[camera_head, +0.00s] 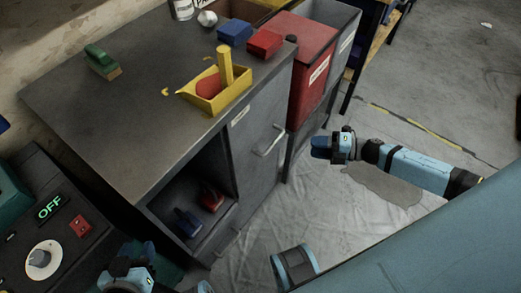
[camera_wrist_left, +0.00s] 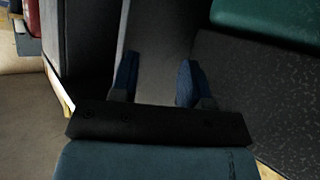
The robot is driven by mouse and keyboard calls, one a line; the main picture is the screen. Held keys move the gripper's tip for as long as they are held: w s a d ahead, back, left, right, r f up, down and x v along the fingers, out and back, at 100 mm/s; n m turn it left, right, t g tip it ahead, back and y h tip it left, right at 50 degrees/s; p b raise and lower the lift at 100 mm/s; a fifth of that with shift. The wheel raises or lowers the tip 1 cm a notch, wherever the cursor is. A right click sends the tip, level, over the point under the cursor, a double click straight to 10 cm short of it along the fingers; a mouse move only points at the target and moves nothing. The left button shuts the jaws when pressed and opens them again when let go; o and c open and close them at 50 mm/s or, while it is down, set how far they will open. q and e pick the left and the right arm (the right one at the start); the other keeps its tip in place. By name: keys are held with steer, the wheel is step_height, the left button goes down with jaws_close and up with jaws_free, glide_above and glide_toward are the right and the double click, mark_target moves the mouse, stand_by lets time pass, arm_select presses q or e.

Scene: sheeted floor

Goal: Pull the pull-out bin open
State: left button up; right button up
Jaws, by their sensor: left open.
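The pull-out bin (camera_head: 259,152) is a grey front panel in the grey cabinet, with a bar handle (camera_head: 270,140) and a small label near its top. It looks flush with the cabinet, so closed. My left gripper (camera_head: 148,249) is low at the bottom left in the head view, well away from the handle. In the left wrist view its two blue fingers (camera_wrist_left: 157,78) are apart with nothing between them. My right gripper (camera_head: 320,146) is over the floor to the right of the handle, apart from it; its jaw opening is unclear.
An open compartment holds a blue and a red item. A red bin (camera_head: 312,75) stands behind. A control panel (camera_head: 70,225) is at left. Sheeted floor before the cabinet is clear.

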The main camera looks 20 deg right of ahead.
mark_target(274, 143)
steer(key=b+x, duration=0.1)
steer(key=x, duration=1.2)
steer(key=shift+w+a+f, duration=0.1)
steer(key=shift+w+a, duration=0.1)
steer(key=shift+a, duration=0.05)
steer(key=shift+c, duration=0.2)
jaws_close()
